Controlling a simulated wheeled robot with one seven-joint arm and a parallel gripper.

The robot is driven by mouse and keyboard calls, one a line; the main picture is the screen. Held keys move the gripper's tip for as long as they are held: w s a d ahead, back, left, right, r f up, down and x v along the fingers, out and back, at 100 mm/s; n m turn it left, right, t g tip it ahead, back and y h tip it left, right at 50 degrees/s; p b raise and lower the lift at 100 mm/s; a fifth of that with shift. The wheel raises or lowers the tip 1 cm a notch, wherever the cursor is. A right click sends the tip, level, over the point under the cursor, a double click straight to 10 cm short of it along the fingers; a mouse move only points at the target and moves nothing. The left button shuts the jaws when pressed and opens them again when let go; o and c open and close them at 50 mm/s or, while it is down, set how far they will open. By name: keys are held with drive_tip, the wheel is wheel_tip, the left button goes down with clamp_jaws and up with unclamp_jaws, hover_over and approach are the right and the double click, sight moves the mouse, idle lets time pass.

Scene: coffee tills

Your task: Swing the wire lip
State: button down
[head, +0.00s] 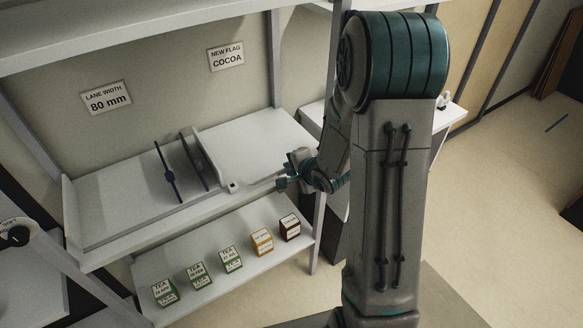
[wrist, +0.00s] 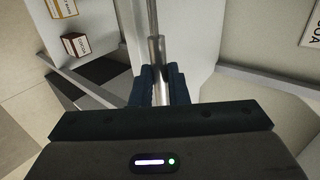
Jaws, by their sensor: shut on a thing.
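The wire lip shows in the wrist view as a thin grey metal rod with a thicker sleeve (wrist: 156,56), running up the picture from between my fingers. In the head view my gripper (head: 283,184) is at the right part of the upper shelf's front edge; the lip is too thin to make out clearly there. In the wrist view my gripper (wrist: 158,82) has its two dark blue fingers closed on the sleeve, one on each side. The part of the lip below the fingertips is hidden by the gripper body.
The upper shelf (head: 115,205) carries two dark upright dividers (head: 166,172) and a small white block (head: 232,187) at its front edge. The lower shelf holds green tea boxes (head: 199,276), an orange box (head: 262,242) and a dark red box (head: 290,227). A shelf post stands close to my arm.

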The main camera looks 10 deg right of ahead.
drive_tip(key=shift+s+d+f+b, duration=0.15)
drive_tip(key=shift+s+f+b, duration=0.15)
drive_tip(key=shift+s+f, duration=0.25)
drive_tip(key=shift+f, duration=0.1)
drive_tip(key=shift+s+d+f+b, duration=0.1)
drive_tip(key=shift+s+f+b, duration=0.15)
drive_tip(key=shift+f+b, duration=0.4)
drive_tip(key=c, duration=1.3)
unclamp_jaws()
